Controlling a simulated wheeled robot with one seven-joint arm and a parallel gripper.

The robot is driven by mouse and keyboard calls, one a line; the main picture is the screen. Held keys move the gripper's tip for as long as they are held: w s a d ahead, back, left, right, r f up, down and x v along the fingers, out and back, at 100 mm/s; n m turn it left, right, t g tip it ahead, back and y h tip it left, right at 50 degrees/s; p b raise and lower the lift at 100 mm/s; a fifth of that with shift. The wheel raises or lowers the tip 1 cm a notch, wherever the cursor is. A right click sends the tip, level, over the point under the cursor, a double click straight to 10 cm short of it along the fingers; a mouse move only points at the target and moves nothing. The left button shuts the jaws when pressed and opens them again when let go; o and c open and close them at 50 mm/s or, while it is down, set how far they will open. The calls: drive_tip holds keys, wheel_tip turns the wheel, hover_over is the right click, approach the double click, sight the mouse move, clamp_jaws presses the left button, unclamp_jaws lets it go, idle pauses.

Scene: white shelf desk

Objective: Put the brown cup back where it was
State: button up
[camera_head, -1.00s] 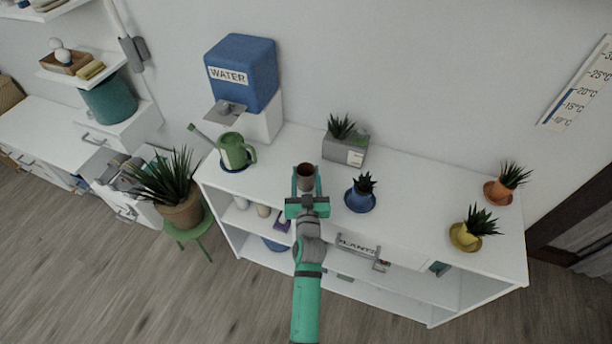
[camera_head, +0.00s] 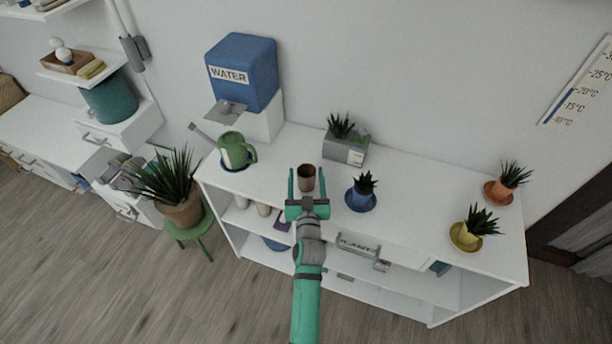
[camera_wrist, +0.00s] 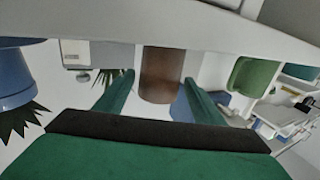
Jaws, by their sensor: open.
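The brown cup (camera_head: 306,171) stands upright on the white shelf desk's top, left of the blue potted succulent. My gripper (camera_head: 307,180) is open at the front side of the cup, with one finger to each side. In the wrist view the cup (camera_wrist: 160,75) shows between the two green fingers of my gripper (camera_wrist: 158,95), with gaps on both sides. The cup's far side is hidden from the wrist camera.
On the white desk top (camera_head: 410,215) stand a green watering can (camera_head: 235,150), a blue pot (camera_head: 360,199), a grey planter (camera_head: 345,149), a yellow pot (camera_head: 464,236) and an orange pot (camera_head: 497,192). A blue water dispenser (camera_head: 243,75) is behind. The desk top's middle right is clear.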

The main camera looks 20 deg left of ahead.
drive_tip(key=s+d+f+m+h, duration=0.15)
drive_tip(key=s+d, duration=0.45)
drive_tip(key=s, duration=0.6)
drive_tip(key=s+d+m+g+h, duration=0.15)
drive_tip(key=s+d, duration=0.45)
drive_tip(key=s, duration=0.6)
drive_tip(key=s+d+f+t+h, duration=0.15)
drive_tip(key=s+d, duration=0.45)
drive_tip(key=s, duration=0.6)
drive_tip(key=s+d+r+m+g+h, duration=0.1)
drive_tip(key=s+r, duration=0.4)
drive_tip(key=s, duration=0.3)
drive_tip(key=shift+s+d+g+h, duration=0.15)
drive_tip(key=shift+s+g+h, duration=0.15)
drive_tip(key=shift+s+h, duration=0.05)
